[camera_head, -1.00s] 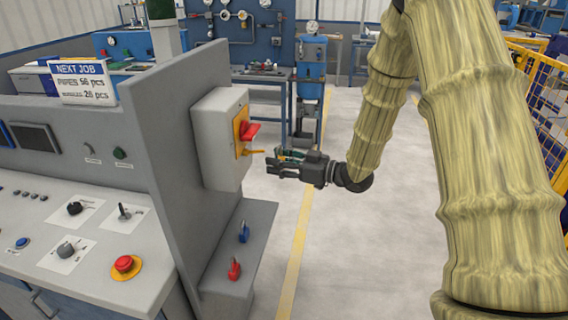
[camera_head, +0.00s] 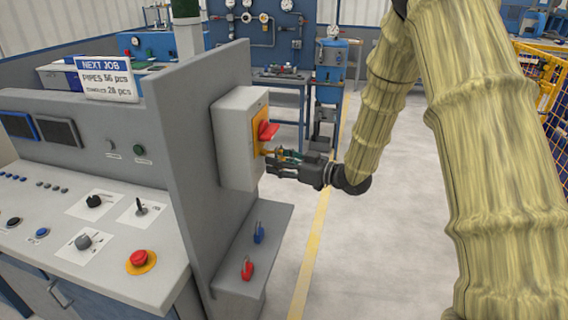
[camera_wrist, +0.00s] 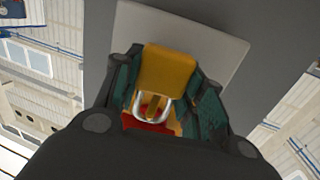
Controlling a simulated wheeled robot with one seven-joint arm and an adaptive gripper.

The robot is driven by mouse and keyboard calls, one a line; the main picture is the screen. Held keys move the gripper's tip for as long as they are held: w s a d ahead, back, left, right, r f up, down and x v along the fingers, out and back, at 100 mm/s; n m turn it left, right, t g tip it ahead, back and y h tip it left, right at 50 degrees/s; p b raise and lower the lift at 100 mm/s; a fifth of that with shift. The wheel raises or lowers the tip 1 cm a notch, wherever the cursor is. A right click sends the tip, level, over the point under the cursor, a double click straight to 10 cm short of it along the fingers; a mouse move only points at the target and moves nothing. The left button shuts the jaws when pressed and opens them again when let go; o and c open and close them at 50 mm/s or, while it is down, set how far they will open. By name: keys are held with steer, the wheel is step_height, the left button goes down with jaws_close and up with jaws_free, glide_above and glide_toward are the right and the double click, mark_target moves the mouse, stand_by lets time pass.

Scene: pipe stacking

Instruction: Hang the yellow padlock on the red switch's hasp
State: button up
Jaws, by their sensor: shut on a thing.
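The red switch (camera_head: 268,131) sits on a yellow plate on the side of a grey box (camera_head: 237,140). Its yellow hasp (camera_head: 266,151) sticks out below the red handle. My gripper (camera_head: 277,163) is at the hasp, reaching in from the right. In the wrist view my gripper (camera_wrist: 165,92) is shut on the yellow padlock (camera_wrist: 167,68), its body between the two fingers. The padlock's metal shackle (camera_wrist: 154,105) shows in front of the red handle (camera_wrist: 148,123). Whether the shackle is through the hasp, I cannot tell. In the head view the fingers mostly hide the padlock.
A blue padlock (camera_head: 259,233) and a red padlock (camera_head: 247,268) are on the grey ledge (camera_head: 270,245) below the box. A control desk (camera_head: 95,225) with buttons stands at the left. The floor right of the ledge is clear.

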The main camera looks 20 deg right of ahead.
steer(key=shift+w+a+f, duration=0.35)
steer(key=shift+w+a, duration=0.25)
steer(key=shift+a, duration=0.25)
steer(key=o, duration=1.1)
steer(key=shift+a, duration=0.15)
steer(key=shift+o, duration=0.2)
steer(key=shift+w+f, duration=0.1)
steer(key=shift+w, duration=0.05)
